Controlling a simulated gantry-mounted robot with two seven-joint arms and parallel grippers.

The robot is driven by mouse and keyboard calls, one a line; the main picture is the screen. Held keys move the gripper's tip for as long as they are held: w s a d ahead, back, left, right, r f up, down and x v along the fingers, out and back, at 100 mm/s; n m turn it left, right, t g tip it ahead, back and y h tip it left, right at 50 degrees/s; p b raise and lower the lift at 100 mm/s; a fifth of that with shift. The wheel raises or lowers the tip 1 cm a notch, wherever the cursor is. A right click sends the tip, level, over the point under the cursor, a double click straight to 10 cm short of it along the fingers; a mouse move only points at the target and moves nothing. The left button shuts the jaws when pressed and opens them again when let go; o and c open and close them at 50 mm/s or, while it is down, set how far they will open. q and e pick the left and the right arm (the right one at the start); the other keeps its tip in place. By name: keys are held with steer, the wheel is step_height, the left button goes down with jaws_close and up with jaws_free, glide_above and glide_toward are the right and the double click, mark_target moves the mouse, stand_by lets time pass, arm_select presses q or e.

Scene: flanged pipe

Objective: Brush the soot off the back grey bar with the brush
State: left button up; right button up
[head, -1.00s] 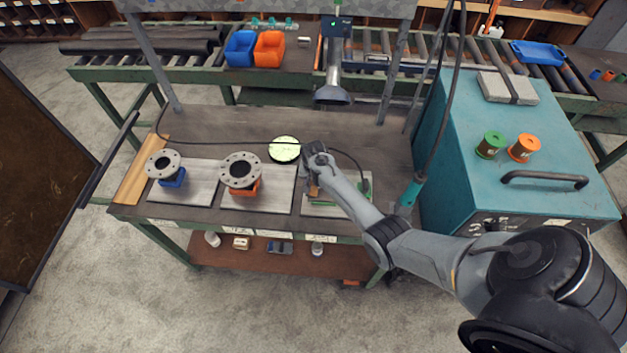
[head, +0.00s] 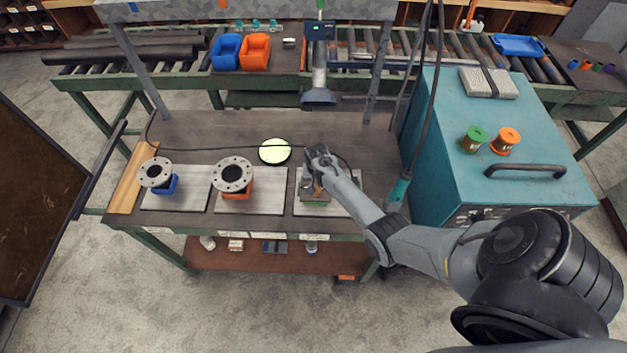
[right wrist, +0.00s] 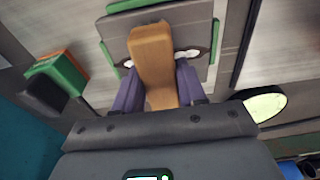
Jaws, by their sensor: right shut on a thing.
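My right gripper (head: 318,172) is over the rightmost pale plate (head: 345,205) on the bench. In the right wrist view its two fingers (right wrist: 160,90) are shut on the brown wooden block of the brush (right wrist: 153,55). The bristles are hidden under the block. Below the brush lies a grey square piece (right wrist: 115,38) with green edges. Small whitish patches show on both sides of the brush. I cannot make out the back grey bar or soot apart from this piece; the gripper covers much of it in the head view. My left gripper is not in view.
Two flanged pipe pieces, on a blue holder (head: 164,186) and an orange holder (head: 238,192), stand to the left. A pale green disc (head: 274,151) and a dark cable lie behind. A lamp-like nozzle (head: 318,95) hangs above. A teal cabinet (head: 440,150) stands right.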

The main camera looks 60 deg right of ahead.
steer(key=shift+s+d+p, duration=0.3)
steer(key=shift+s, duration=0.2)
steer(key=shift+s+d+p, duration=0.25)
steer(key=shift+s+p, duration=0.05)
steer(key=shift+s, duration=0.2)
steer(key=shift+s+d+r+p, duration=0.1)
steer(key=shift+s+d+p, duration=0.6)
steer(key=shift+s, duration=0.25)
steer(key=shift+w+a+b, duration=0.3)
steer(key=shift+w+a, duration=0.2)
steer(key=shift+w, duration=0.2)
steer(key=shift+w+a+b, duration=0.3)
steer(key=shift+w+a, duration=0.2)
steer(key=shift+w, duration=0.2)
steer(key=shift+w+a+b, duration=0.35)
steer(key=shift+w+a, duration=0.2)
steer(key=shift+w, duration=0.3)
steer(key=shift+w+a+b, duration=0.35)
steer(key=shift+w+a, duration=0.2)
steer(key=shift+w, duration=0.25)
steer(key=shift+w+a+b, duration=0.55)
steer(key=shift+w+a, duration=0.05)
steer(key=shift+w, duration=0.35)
steer(key=shift+s+d+p, duration=0.25)
steer(key=shift+s+p, duration=0.1)
steer(key=shift+p, duration=0.05)
steer(key=shift+s+d+p, duration=0.5)
steer(key=shift+s+p, duration=0.05)
steer(key=shift+s, duration=0.25)
